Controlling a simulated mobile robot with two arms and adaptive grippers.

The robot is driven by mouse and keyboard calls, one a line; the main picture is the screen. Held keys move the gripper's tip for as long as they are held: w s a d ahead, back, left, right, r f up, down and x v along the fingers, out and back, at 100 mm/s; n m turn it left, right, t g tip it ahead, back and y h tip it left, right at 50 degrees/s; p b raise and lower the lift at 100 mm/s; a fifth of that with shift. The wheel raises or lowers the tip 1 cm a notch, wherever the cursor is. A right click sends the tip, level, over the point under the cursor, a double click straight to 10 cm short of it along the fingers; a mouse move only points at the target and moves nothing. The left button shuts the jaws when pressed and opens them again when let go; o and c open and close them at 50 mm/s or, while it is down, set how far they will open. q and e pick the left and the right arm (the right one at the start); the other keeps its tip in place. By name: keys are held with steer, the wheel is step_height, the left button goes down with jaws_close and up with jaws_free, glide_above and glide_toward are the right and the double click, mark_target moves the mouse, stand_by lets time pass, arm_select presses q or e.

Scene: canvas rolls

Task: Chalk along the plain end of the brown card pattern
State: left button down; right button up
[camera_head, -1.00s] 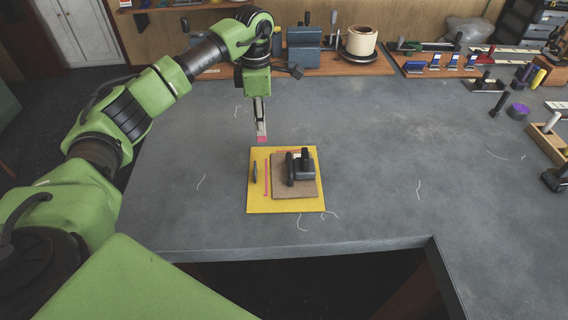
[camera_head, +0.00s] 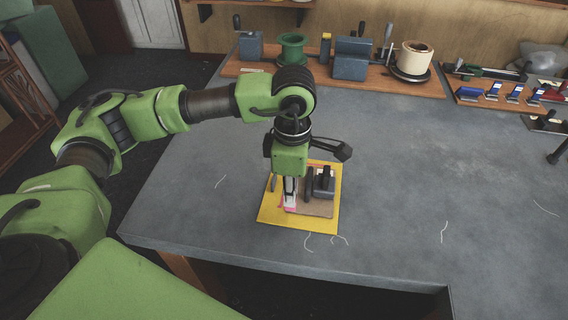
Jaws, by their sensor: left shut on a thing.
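The brown card pattern (camera_head: 318,208) lies flat on a yellow cloth piece (camera_head: 270,219) on the grey worktop. A dark weight with an upright handle (camera_head: 324,187) stands on the card. My left gripper (camera_head: 290,204) points down at the card's left end, shut on a small pink chalk (camera_head: 290,209). The chalk's tip is at or just above the cloth; contact cannot be told. A pink line (camera_head: 280,203) shows on the cloth beside the gripper. My left arm hides the card's far left corner. My right gripper is out of view.
A small dark piece (camera_head: 274,184) sits on the cloth's left side. Pale thread scraps (camera_head: 309,242) lie on the worktop. A wooden board (camera_head: 400,87) at the back carries a cream roll (camera_head: 415,58) and a green spool (camera_head: 291,48).

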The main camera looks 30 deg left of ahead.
arm_select(q)
steer(key=shift+s+d, duration=0.2)
steer(key=shift+d, duration=0.05)
steer(key=d+f, duration=0.1)
steer(key=d, duration=0.1)
steer(key=w+d+f+b, duration=0.1)
steer(key=d, duration=0.2)
steer(key=w+d+f, duration=0.1)
steer(key=d, duration=0.2)
steer(key=shift+w+d+f+b, duration=0.15)
steer(key=shift+w+f+b, duration=0.05)
steer(key=shift+f+b, duration=0.65)
steer(key=shift+f, duration=0.05)
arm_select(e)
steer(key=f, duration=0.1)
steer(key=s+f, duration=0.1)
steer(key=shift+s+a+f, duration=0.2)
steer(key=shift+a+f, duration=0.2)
arm_select(q)
steer(key=shift+f, duration=0.1)
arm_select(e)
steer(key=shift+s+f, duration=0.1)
arm_select(q)
steer(key=shift+f+b, duration=0.55)
steer(key=shift+b, duration=0.25)
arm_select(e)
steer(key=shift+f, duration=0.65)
